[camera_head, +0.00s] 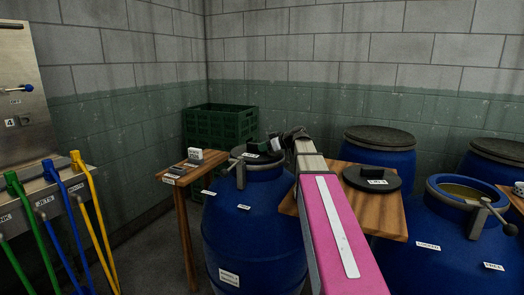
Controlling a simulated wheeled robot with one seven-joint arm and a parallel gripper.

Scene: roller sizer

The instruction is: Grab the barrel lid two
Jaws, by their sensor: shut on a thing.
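My gripper (273,143) is at the end of my pink arm, over the top of the left blue barrel (253,230). It is shut on the dark lid (241,156), which bears a small white label too small to read. The lid is at the barrel's mouth, but I cannot tell whether it rests there or is slightly raised. My wrist and fingers hide part of it. Another black lid (386,184) with a knob and a white label lies on the wooden table (390,215) to the right, apart from my gripper.
An uncovered blue barrel (455,250) with a clamp lever stands at right. Lidded barrels (380,150) stand behind. A small wooden table (182,190) with labelled blocks is at left. Green crates (222,122) fill the corner. Coloured handles (88,215) stand at far left.

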